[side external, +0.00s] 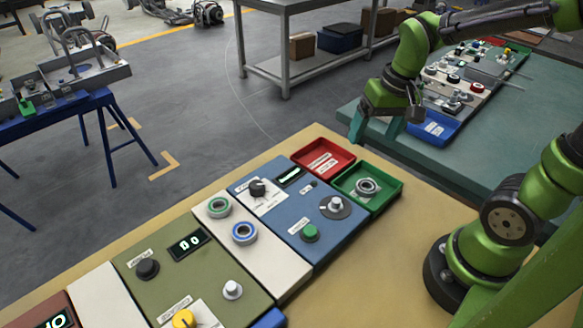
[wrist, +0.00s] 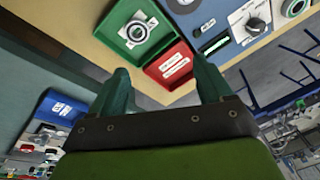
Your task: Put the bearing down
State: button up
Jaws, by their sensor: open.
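A grey metal bearing (side external: 368,187) lies in the green tray (side external: 396,190) at the far right corner of the workbench. It also shows in the wrist view (wrist: 137,31), inside the green tray (wrist: 112,45) beside a white label. A green-ringed bearing (side external: 218,207) and a blue-ringed bearing (side external: 243,233) sit on the white panel. My gripper (side external: 375,128) is open and empty, beyond and above the green tray. In the wrist view, its two teal fingers (wrist: 161,68) are spread apart below the trays, with nothing between them.
A red tray (side external: 323,158) stands beside the green one. A blue panel (side external: 285,205) and an olive panel (side external: 190,270) carry knobs and displays. Another table behind holds a blue bin (side external: 433,128) and several small parts.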

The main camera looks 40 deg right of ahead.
jog(key=s+a+r+n+t+y, duration=0.1)
jog(key=s+a+r+n+t, duration=0.1)
jog(key=s+a+r+t, duration=0.2)
notch_tip(320, 180, up, 3)
jog(key=shift+a+f+t+y, duration=0.1)
jog(key=shift+a+t+y, duration=0.25)
jog(key=shift+a, duration=0.55)
